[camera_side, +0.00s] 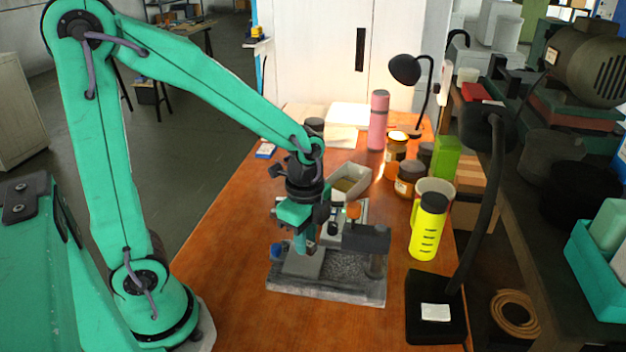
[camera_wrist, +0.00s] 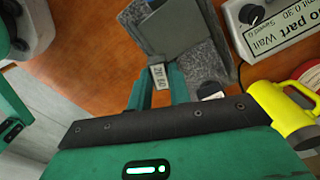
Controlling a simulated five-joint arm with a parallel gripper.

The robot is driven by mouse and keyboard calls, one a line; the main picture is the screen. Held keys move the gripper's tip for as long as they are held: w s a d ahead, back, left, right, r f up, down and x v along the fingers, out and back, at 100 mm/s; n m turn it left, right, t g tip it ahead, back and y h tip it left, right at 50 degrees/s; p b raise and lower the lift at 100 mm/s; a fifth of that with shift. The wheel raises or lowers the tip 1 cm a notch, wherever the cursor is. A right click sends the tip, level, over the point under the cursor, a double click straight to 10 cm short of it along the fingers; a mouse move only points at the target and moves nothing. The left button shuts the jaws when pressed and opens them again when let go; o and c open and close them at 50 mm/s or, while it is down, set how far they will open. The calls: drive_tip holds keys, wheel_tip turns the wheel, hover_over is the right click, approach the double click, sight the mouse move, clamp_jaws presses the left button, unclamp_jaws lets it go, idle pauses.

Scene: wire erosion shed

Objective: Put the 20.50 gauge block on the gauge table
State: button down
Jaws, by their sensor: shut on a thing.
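My gripper (camera_side: 305,247) points down over the grey granite base (camera_side: 340,284) on the wooden table. In the wrist view my gripper (camera_wrist: 161,82) is shut on a small pale block (camera_wrist: 160,76) with dark printed characters; I cannot read its label surely. The block sits between the two teal fingertips. A smooth grey plate (camera_side: 300,264) lies on the granite, close below the fingertips. It shows in the wrist view (camera_wrist: 178,24) just beyond the block. I cannot tell whether block and plate touch. My fingers hide much of the block in the side view.
A dark gauge arm (camera_side: 366,238) on a post stands right of my gripper. A white box with a display (camera_wrist: 283,30) and a yellow bottle (camera_side: 428,226) stand near. An open tray (camera_side: 350,183) and several jars are behind. The table's left front is clear.

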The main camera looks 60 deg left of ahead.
sight(305, 259)
drive_tip(key=shift+w+a+f, duration=0.35)
drive_tip(key=shift+a+f, duration=0.05)
drive_tip(key=shift+a, duration=0.2)
drive_tip(key=shift+w+a+f, duration=0.3)
drive_tip(key=shift+a+f, duration=0.1)
drive_tip(key=shift+a, duration=0.2)
drive_tip(key=shift+w+a+f, duration=0.35)
drive_tip(key=shift+a+f, duration=0.05)
drive_tip(key=shift+a, duration=0.2)
drive_tip(key=shift+f, duration=2)
drive_tip(key=shift+f, duration=0.1)
drive_tip(key=c, duration=1.3)
unclamp_jaws()
wheel_tip(305, 259, up, 12)
drive_tip(key=shift+s+r, duration=0.1)
drive_tip(key=shift+r, duration=0.1)
